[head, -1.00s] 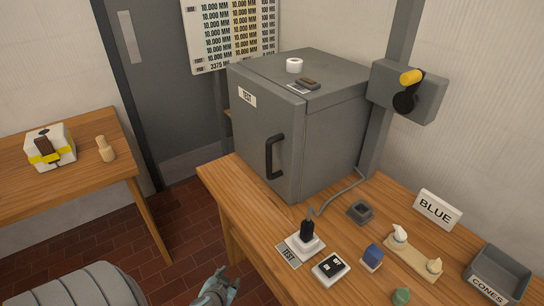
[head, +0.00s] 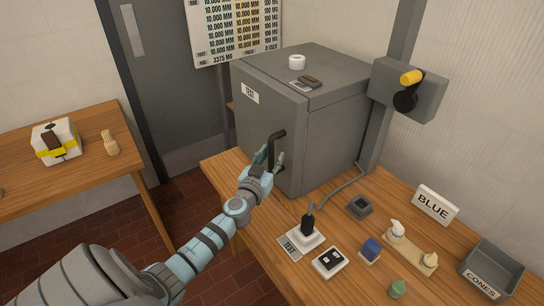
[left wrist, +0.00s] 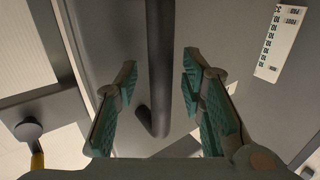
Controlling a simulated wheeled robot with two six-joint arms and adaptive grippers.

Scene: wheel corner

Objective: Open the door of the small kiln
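The small grey kiln (head: 330,125) stands on the wooden table with its door (head: 262,140) shut. A dark bar handle (head: 273,148) is on the door near its right edge. My left gripper (head: 266,164) is at the lower part of the handle. In the left wrist view the left gripper (left wrist: 158,95) is open, its teal fingers spread on either side of the handle (left wrist: 159,70), with gaps on both sides. My right gripper is not in view.
A switch box with a yellow lever (head: 411,77) is right of the kiln. A grey tray (head: 492,268) is far right.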

